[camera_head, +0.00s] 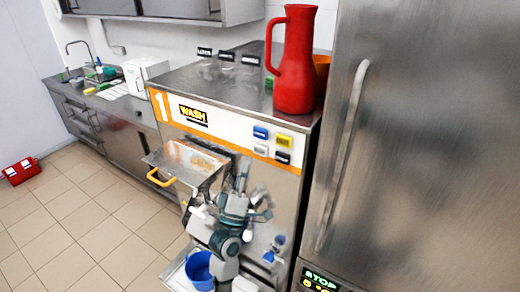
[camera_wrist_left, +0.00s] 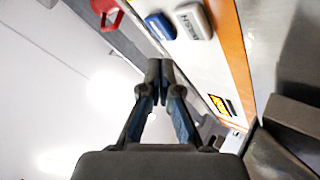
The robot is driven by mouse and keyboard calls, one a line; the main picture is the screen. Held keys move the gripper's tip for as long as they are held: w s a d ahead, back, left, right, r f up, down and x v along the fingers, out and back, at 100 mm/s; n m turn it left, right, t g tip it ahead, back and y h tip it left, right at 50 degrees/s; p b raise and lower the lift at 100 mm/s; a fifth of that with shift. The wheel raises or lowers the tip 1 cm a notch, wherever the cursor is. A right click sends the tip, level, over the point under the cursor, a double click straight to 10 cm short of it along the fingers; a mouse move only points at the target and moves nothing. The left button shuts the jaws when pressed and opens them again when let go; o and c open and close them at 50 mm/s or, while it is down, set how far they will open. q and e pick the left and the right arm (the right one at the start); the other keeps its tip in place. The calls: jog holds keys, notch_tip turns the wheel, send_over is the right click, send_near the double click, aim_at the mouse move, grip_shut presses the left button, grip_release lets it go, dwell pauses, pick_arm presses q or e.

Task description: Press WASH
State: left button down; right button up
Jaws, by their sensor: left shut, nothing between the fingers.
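The panel of freezer 1 carries a blue button (camera_head: 261,132), a yellow button (camera_head: 284,140), a white button (camera_head: 261,149) and a black button (camera_head: 283,157). In the left wrist view the white button (camera_wrist_left: 193,21) has lettering that appears to read WASH, beside the blue button (camera_wrist_left: 160,26). A separate black-and-yellow WASH sign (camera_head: 193,115) is further left on the panel. My left gripper (camera_head: 241,177) is below and left of the buttons, apart from them. Its fingers (camera_wrist_left: 160,70) are shut and empty. My right gripper is not identifiable.
A hopper tray with a yellow handle (camera_head: 160,177) juts from the freezer front, left of my gripper. A red jug (camera_head: 295,60) stands on top. A blue bucket (camera_head: 199,270) is below. A steel cabinet (camera_head: 430,140) stands at right.

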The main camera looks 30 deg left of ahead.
pick_arm(q)
jog(key=shift+s, duration=0.95)
